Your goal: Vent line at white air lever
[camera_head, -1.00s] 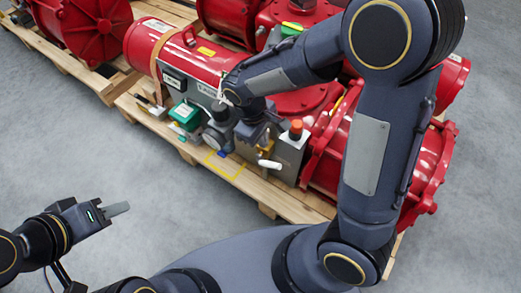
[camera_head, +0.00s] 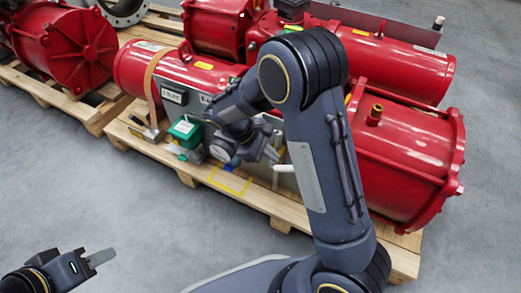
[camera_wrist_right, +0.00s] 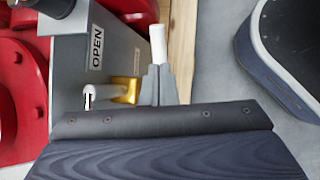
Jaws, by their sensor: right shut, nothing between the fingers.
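The white air lever (camera_head: 284,168) sticks out low at the front of the actuator, partly behind my right arm. In the right wrist view the white lever (camera_wrist_right: 158,45) shows just beyond the fingertips, beside a grey box (camera_wrist_right: 110,60) marked OPEN. A brass valve part (camera_wrist_right: 125,90) sits left of the fingers. My right gripper (camera_wrist_right: 158,72) is shut and empty, its tips overlapping the lever's near end in the picture; contact cannot be told. It also shows in the head view (camera_head: 272,154). My left gripper (camera_head: 100,258) is over the floor at lower left, away from the actuator.
Red actuators (camera_head: 410,150) lie on wooden pallets (camera_head: 150,150). A yellow outlined square (camera_head: 230,178) marks the pallet's front. Grey floor in front is clear.

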